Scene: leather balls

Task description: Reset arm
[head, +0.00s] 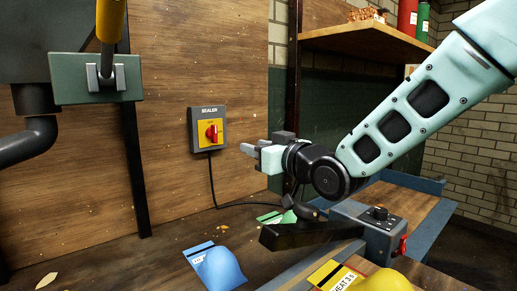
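My arm (425,105) reaches in from the upper right, with pale teal links and a black wrist joint. My gripper (249,151) is at its end, pointing left, in mid-air in front of the wooden back panel. It is just right of the sealer switch box (209,129), and I cannot tell the exact gap between them. The box has a red knob on a yellow plate. No held object is visible at the fingers, which are small and seen edge-on, so their opening is unclear.
A black-armed sealing device with a grey control box (382,228) stands below my wrist. A shelf (365,42) is behind my arm.

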